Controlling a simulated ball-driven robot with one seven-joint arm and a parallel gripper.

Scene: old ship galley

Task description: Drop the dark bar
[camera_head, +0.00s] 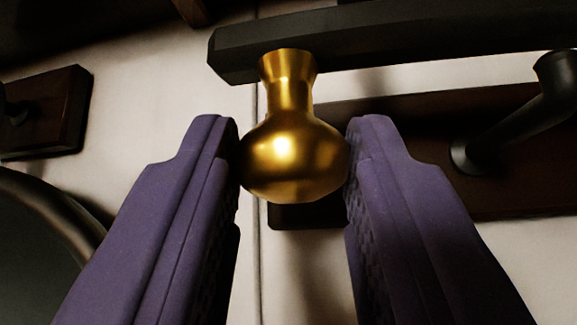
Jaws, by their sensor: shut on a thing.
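The dark bar (420,40) runs across the upper right of the view, its left end faceted and free. A brass knob (290,160) with a narrow neck is joined to the bar near that left end. My gripper (294,165) has its two purple fingers on either side of the knob's round body, and they are shut on it. The fingers do not touch the bar itself. The bar's right end is out of view.
A dark wooden board (430,155) with a black bracket (515,115) is on the pale panelled wall (150,100) behind the bar. Another dark wooden block (50,112) is at the left. A dark rounded object (40,255) fills the lower left edge.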

